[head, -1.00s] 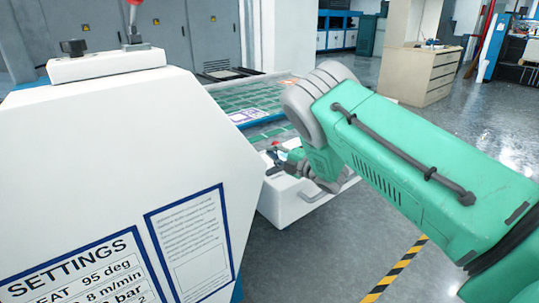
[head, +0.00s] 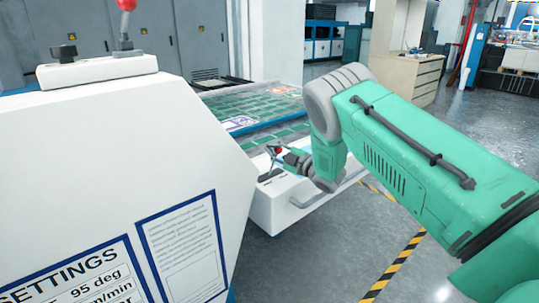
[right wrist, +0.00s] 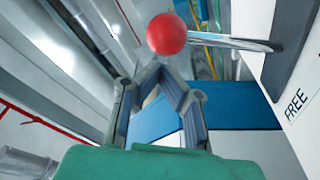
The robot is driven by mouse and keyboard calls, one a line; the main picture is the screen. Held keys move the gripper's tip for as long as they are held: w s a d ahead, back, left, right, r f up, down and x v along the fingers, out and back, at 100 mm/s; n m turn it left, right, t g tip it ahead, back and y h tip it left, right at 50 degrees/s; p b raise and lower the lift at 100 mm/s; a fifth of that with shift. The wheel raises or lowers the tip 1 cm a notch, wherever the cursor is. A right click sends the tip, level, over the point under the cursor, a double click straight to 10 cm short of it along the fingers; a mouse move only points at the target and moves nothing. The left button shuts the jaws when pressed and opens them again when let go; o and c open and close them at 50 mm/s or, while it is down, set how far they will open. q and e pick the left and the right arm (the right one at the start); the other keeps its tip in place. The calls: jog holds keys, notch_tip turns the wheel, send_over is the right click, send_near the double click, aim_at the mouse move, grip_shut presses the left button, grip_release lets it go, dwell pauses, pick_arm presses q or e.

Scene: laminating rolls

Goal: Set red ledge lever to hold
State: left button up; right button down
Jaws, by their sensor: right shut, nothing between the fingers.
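In the head view my right gripper (head: 283,156) is small, close beside the knob. My left gripper is out of view.
A white machine housing (head: 110,160) with a settings sheet (head: 85,275) fills the left. Another red-knobbed lever (head: 126,6) stands on its top. A bed with green panels (head: 255,108) lies behind the ledge box. The floor at right is open, with yellow-black tape (head: 400,260).

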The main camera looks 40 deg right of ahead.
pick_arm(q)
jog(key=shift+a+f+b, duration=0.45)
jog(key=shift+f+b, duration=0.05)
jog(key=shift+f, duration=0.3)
pick_arm(e)
jog(key=shift+d+f+m, duration=0.1)
jog(key=shift+d+m, duration=0.7)
jog(key=shift+d, duration=0.3)
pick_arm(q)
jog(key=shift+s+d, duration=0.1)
pick_arm(e)
jog(key=shift+d+h, duration=0.15)
jog(key=shift+h, duration=0.15)
